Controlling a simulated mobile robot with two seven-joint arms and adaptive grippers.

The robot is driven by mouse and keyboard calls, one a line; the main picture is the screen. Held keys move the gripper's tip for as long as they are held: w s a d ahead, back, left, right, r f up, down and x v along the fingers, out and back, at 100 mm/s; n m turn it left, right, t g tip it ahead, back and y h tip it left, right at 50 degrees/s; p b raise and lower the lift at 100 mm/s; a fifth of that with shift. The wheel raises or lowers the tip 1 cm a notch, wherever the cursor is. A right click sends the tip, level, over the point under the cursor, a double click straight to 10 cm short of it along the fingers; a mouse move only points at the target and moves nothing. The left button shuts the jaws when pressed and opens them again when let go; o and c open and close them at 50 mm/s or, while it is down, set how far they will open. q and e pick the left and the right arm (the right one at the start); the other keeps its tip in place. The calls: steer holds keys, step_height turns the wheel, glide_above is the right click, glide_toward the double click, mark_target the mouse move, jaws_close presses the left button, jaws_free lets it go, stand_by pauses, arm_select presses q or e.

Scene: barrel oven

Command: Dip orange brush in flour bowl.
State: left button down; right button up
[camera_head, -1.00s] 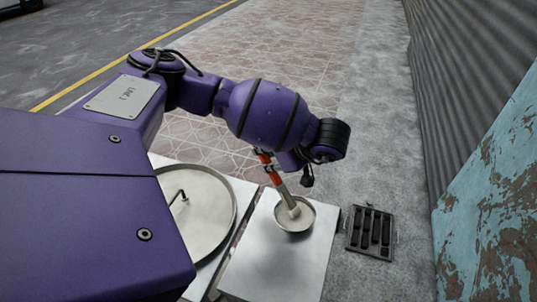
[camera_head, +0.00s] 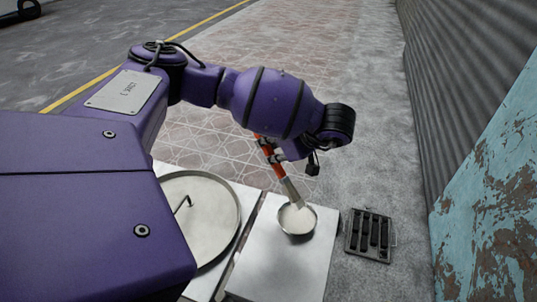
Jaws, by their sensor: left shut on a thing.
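The orange brush (camera_head: 273,158) is tilted, its handle in my left gripper (camera_head: 277,152) and its pale head pointing down to the right. My left gripper is shut on the handle, above and slightly left of the flour bowl; the arm partly hides the fingers. The bowl (camera_head: 285,228) is small, round and metal, with whitish flour inside, and stands on the white table. The brush tip is at the bowl's opening, over the flour; I cannot tell whether it touches the flour. My right gripper is not in view.
A large round metal lid (camera_head: 212,225) with a handle lies left of the bowl. The white table (camera_head: 275,268) is bare in front of the bowl. A dark grate (camera_head: 369,235) lies on the ground to the right. A corrugated wall (camera_head: 455,90) runs along the right.

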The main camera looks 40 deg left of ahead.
arm_select(q)
step_height(320, 180, up, 2)
steer(key=shift+r, duration=0.1)
step_height(320, 180, up, 2)
steer(key=shift+r+p, duration=0.15)
steer(key=shift+p, duration=0.35)
step_height(320, 180, up, 7)
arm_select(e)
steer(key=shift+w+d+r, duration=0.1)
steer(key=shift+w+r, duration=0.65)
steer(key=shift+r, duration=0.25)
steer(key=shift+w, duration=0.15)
